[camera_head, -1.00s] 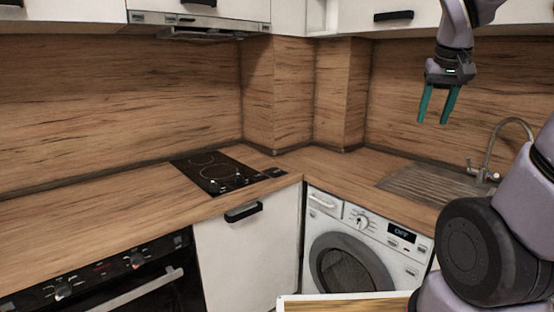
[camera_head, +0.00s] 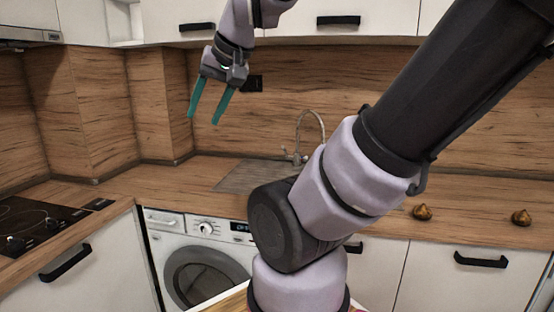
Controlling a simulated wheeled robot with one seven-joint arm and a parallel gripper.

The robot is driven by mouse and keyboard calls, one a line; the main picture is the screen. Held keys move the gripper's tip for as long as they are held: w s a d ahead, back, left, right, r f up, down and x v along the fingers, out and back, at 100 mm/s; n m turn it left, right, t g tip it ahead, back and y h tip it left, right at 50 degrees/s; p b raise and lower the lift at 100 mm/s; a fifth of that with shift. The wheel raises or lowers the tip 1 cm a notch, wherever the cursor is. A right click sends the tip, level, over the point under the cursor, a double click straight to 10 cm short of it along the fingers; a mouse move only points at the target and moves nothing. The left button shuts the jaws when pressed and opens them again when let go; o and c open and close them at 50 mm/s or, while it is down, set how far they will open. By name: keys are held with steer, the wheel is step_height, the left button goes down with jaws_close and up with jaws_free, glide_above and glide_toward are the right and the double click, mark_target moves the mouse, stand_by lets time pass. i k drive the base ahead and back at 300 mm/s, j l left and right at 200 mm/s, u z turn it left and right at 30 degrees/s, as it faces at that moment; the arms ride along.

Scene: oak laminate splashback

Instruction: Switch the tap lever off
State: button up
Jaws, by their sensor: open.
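The metal tap (camera_head: 310,128) stands at the back of the sink, with its curved spout rising in front of the wooden splashback. Its small lever (camera_head: 286,153) seems to be at the left of the tap's base, but it is too small to tell its setting. The ribbed metal sink drainer (camera_head: 240,177) lies to the left of the tap. My arm hides the sink's right part. My gripper (camera_head: 205,119) has two teal fingers, apart and empty, pointing down. It is in the air above the counter, up and left of the tap.
A dark socket (camera_head: 252,83) is on the splashback behind my gripper. Wall cupboards (camera_head: 385,18) run above. A washing machine (camera_head: 203,262) is under the counter, and a hob (camera_head: 35,225) is at left. Two small brown objects (camera_head: 422,212) (camera_head: 521,217) sit on the right counter.

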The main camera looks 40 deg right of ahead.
mark_target(287, 157)
steer(key=z, duration=0.4)
steer(key=i+j+z, duration=0.1)
steer(key=z, duration=0.75)
steer(key=j+z, duration=0.15)
steer(key=z, duration=0.25)
steer(key=i, duration=0.05)
